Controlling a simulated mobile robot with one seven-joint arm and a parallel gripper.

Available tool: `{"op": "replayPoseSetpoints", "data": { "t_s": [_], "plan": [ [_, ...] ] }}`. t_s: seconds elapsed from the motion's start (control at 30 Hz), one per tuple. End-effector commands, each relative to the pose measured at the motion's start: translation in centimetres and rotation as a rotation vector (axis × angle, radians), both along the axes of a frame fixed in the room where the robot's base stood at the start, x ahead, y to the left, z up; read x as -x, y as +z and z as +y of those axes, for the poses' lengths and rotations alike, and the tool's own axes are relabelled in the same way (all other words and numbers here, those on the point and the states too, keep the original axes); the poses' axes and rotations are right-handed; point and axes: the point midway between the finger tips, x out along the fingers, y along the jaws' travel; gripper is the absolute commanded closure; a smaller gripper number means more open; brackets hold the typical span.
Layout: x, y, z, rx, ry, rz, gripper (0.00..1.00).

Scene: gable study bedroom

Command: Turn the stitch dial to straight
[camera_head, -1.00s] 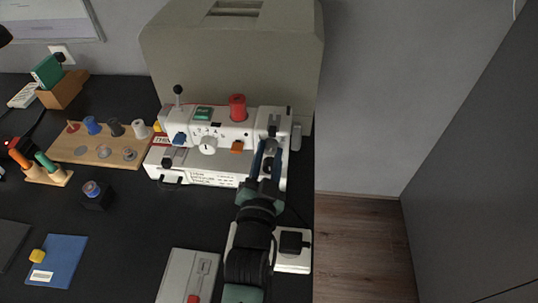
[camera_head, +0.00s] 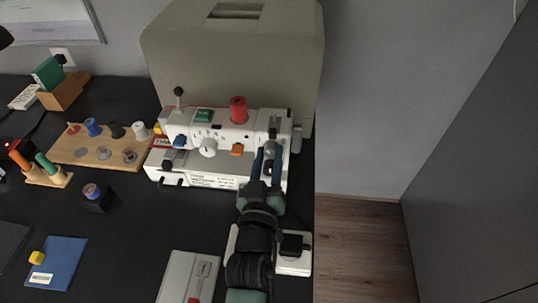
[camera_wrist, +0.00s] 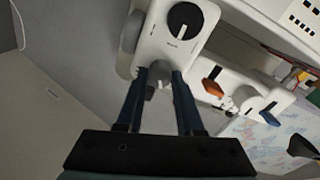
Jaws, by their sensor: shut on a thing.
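The white sewing machine (camera_head: 205,180) stands at the back right of the black desk. On its right-hand column is a small grey knob (camera_wrist: 159,80), with a black dial (camera_wrist: 185,20) beside it. My gripper (camera_head: 268,151) reaches the column from the front. In the wrist view its two blue fingers (camera_wrist: 160,73) are closed on the grey knob, one on each side. A white dial (camera_head: 208,147) with small marks sits at the machine's middle and also shows in the wrist view (camera_wrist: 249,100). The labels are too small to read, so I cannot tell which one is the stitch dial.
An orange lever (camera_head: 237,150), a blue lever (camera_head: 180,141) and a red spool (camera_head: 238,110) are on the machine. A large beige cover (camera_head: 235,60) stands behind. A white foot pedal (camera_head: 292,265) lies under my arm. A wooden spool rack (camera_head: 75,158) is to the left.

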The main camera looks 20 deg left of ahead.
Motion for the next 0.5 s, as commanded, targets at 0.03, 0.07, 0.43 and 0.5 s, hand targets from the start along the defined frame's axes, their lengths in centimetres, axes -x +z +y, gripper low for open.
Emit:
{"op": "replayPoseSetpoints", "data": {
  "t_s": [0.03, 0.07, 0.43, 0.5],
  "plan": [
    [0.00, -0.04, 0.00, 0.014, 0.000, -0.001, 1.00],
    [0.01, -0.05, 0.00, 0.020, 0.000, -0.004, 1.00],
    [0.01, -0.10, 0.00, 0.047, 0.000, -0.011, 1.00],
    [0.01, -0.10, 0.00, 0.047, 0.000, -0.011, 1.00]
  ]
}}
